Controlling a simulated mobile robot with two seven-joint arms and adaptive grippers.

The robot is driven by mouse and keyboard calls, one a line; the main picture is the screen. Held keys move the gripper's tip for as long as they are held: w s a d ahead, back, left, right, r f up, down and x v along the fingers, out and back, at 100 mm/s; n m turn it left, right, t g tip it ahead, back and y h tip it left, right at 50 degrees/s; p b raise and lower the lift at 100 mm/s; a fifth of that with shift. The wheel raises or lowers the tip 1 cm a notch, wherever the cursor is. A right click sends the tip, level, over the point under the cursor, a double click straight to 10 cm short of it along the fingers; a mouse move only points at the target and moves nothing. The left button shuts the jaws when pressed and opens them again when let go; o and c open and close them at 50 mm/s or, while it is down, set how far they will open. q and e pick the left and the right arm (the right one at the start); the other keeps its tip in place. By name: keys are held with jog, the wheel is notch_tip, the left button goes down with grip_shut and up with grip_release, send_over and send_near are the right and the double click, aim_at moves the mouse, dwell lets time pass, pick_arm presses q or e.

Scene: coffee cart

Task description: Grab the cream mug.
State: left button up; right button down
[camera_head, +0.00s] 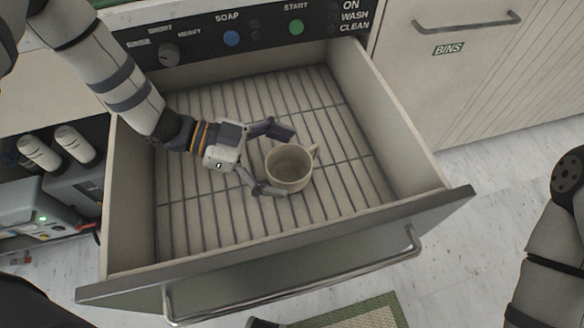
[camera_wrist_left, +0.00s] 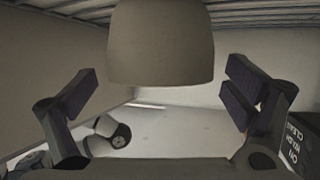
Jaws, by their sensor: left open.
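The cream mug (camera_head: 289,165) stands upright in the open dishwasher drawer, on its slatted rack (camera_head: 200,222). Its handle points to the right, away from my left gripper. My left gripper (camera_head: 277,161) is low in the drawer, open, with one finger on the far side of the mug and one on the near side. In the left wrist view the mug (camera_wrist_left: 161,45) fills the upper middle, and the open fingers of the left gripper (camera_wrist_left: 160,95) stand apart on either side of it. I cannot tell whether either finger touches it.
The drawer's side walls and front panel (camera_head: 330,238) surround the rack, with a bar handle (camera_head: 300,278) outside. The control panel (camera_head: 240,37) is behind. A closed bins cabinet (camera_head: 475,75) is at the right. The rack is otherwise empty. A green-edged mat (camera_head: 360,315) lies on the floor.

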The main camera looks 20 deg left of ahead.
pick_arm(q)
jog(key=shift+x, duration=0.95)
jog(key=c, duration=1.5)
